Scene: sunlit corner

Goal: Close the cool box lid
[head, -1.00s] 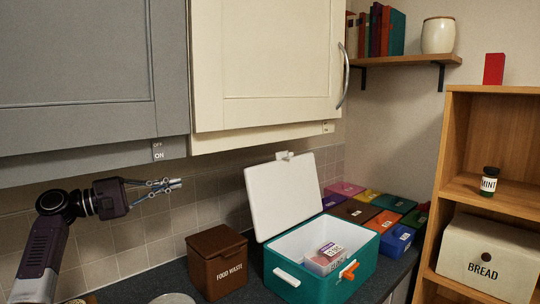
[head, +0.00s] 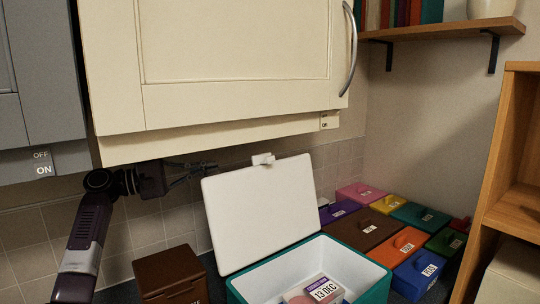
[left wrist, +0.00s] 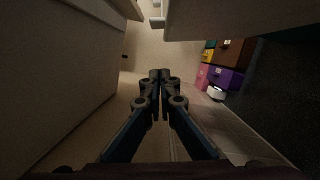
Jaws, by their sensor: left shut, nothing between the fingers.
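The cool box (head: 352,290) is teal with a white inside and stands on the counter at the bottom of the head view, its front cut off by the frame. Its white lid (head: 262,215) stands open, tilted up at the back, with a small white latch (head: 263,159) on its top edge. A labelled pack (head: 322,291) lies inside the box. My left gripper (head: 212,167) is shut and empty, below the wall cupboard and just left of the lid's upper left corner; I cannot tell whether it touches the lid. Its closed fingers (left wrist: 160,76) fill the middle of the left wrist view.
A cream wall cupboard (head: 220,60) hangs close above my left gripper. A brown box (head: 170,272) stands left of the cool box. Several coloured boxes (head: 365,228) are behind and right of it. A wooden shelf unit (head: 512,205) is at the right.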

